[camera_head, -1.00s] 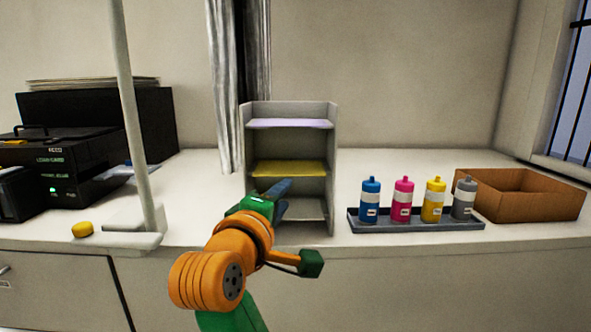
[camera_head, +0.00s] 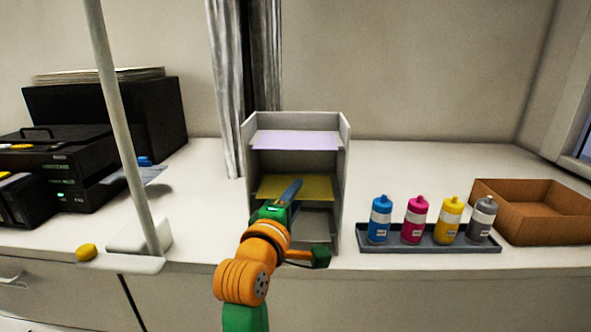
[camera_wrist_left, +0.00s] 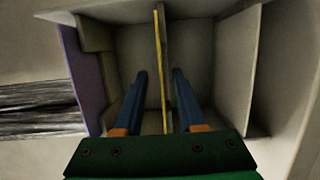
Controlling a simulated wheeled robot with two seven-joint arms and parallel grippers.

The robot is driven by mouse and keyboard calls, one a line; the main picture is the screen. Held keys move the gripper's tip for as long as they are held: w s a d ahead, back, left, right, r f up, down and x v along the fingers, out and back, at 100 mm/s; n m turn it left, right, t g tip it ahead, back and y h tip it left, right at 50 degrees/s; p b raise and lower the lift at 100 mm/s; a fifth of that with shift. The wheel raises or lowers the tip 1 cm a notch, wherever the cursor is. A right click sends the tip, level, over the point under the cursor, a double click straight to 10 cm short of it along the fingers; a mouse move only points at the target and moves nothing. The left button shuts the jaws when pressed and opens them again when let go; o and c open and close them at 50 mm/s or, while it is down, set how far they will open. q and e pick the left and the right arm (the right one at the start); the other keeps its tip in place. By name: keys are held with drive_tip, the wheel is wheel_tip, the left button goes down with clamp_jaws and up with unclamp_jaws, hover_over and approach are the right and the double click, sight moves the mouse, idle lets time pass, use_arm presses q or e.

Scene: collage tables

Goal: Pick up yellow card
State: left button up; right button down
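The yellow card (camera_head: 318,188) lies flat on a middle level of the grey shelf rack (camera_head: 345,160) on the counter. My left gripper (camera_head: 292,184) reaches into the front of the rack at the card's level and covers part of the card. In the left wrist view, the card (camera_wrist_left: 158,45) shows edge-on as a thin yellow strip. The blue fingers of my left gripper (camera_wrist_left: 160,74) stand open, one on each side of the strip, with a gap visible on both sides. My right gripper is not in view.
A lilac card (camera_head: 295,140) lies on the level above. A grey tray (camera_head: 430,247) with several bottles stands right of the rack, and a brown open box (camera_head: 535,225) is beyond it. A white post (camera_head: 118,130) and black machines (camera_head: 90,180) are at left.

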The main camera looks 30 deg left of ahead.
use_arm(q)
drive_tip(key=shift+x, duration=0.85)
drive_tip(key=shift+f, duration=0.1)
clamp_jaws()
